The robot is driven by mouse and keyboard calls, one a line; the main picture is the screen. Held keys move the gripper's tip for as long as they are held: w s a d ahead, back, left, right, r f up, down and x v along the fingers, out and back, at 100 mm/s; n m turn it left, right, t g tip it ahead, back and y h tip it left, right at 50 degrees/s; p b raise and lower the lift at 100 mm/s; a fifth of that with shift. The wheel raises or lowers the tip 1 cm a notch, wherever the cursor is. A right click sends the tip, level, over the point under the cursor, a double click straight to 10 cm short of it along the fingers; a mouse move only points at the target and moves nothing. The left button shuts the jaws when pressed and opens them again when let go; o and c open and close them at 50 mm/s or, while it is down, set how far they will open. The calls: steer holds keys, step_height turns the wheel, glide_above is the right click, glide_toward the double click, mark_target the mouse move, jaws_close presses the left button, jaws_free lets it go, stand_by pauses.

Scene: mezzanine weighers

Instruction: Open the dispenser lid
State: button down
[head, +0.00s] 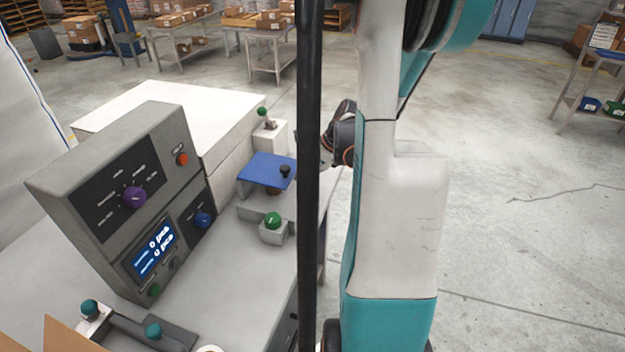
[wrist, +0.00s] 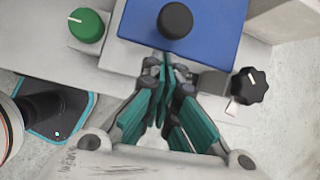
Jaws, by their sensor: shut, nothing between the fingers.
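The dispenser lid (head: 262,167) is a flat blue plate with a black knob (head: 285,171) near its right edge. It lies level over a pale grey body in the head view. In the wrist view the lid (wrist: 215,32) fills the top middle, with its black knob (wrist: 175,20) near the top edge. My gripper (wrist: 166,68) is shut and empty, its teal fingers pointing at the lid's near edge, below the knob in the picture. I cannot tell whether the tips touch the lid. In the head view my fingers are hidden behind the black pole and my arm.
Green knobs stand in front of the lid (head: 273,221) and behind it (head: 262,112). A dark knob (wrist: 250,86) sits right of my fingers in the wrist view. A grey control box (head: 120,200) with a display stands to the left. Open floor (head: 530,220) lies to the right.

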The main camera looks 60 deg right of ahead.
steer(key=shift+w+a+r, duration=0.1)
steer(key=shift+w+r, duration=0.3)
steer(key=shift+r, duration=0.1)
